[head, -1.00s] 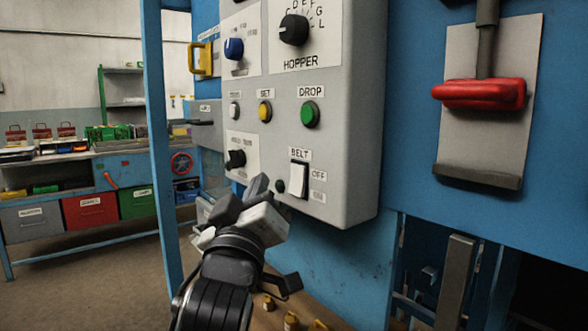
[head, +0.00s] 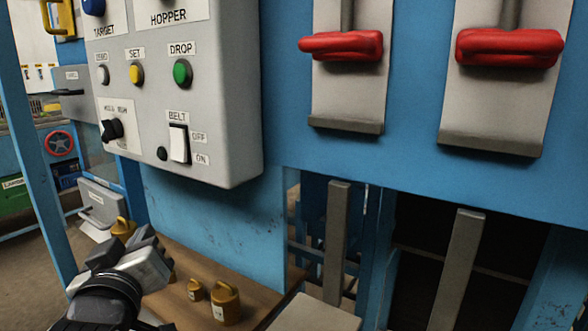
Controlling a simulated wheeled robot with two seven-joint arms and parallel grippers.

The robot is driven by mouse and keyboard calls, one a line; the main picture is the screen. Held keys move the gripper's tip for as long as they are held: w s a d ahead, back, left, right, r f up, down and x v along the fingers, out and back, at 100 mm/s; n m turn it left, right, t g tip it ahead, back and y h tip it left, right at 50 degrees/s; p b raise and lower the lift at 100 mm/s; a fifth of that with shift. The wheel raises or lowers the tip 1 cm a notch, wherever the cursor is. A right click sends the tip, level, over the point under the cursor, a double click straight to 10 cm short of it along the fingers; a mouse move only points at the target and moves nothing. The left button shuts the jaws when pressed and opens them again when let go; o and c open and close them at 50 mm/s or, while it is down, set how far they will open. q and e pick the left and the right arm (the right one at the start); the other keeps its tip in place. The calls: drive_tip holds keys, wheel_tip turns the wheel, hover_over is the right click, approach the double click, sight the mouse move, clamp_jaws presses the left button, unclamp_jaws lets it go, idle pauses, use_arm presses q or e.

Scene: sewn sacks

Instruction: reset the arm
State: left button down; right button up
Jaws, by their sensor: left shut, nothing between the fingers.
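My left gripper (head: 138,246) is at the lower left of the head view, over the front of a brown wooden shelf. Its fingers are together and hold nothing. It is below the grey control box (head: 228,120) and apart from it. The box carries a white BELT rocker switch (head: 179,144), a green DROP button (head: 182,73), a yellow SET button (head: 136,73) and a black knob (head: 112,129). My right gripper is not in view.
Brass weights (head: 226,302) stand on the wooden shelf (head: 190,255) close to my left gripper. Two red handles (head: 341,46), (head: 508,47) stick out from the blue panel at the right. Grey upright bars (head: 336,240) stand below them. A blue post (head: 42,150) is at the left.

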use_arm(q)
drive_tip(key=s+d+f+m+g+h, duration=0.1)
drive_tip(key=s+f+m+g, duration=0.2)
drive_tip(key=f, duration=0.6)
drive_tip(key=s+f+m+g+h, duration=0.1)
drive_tip(key=s+f+g, duration=0.25)
drive_tip(key=f, duration=0.45)
drive_tip(key=s+d+f+m+g+h, duration=0.1)
drive_tip(key=s+f+m+g, duration=0.1)
drive_tip(key=s+f+g, duration=0.35)
drive_tip(key=s+d+f+m+g+h, duration=0.1)
drive_tip(key=s+f+m+g, duration=0.1)
drive_tip(key=s+f, duration=0.7)
drive_tip(key=w+d+t+h+p, duration=0.1)
drive_tip(key=w+d+t+h, duration=0.2)
drive_tip(key=d+t, duration=0.4)
drive_tip(key=shift+w+r+m+p, duration=0.2)
drive_tip(key=shift+w+m+p, duration=0.2)
drive_tip(key=shift+w, duration=0.15)
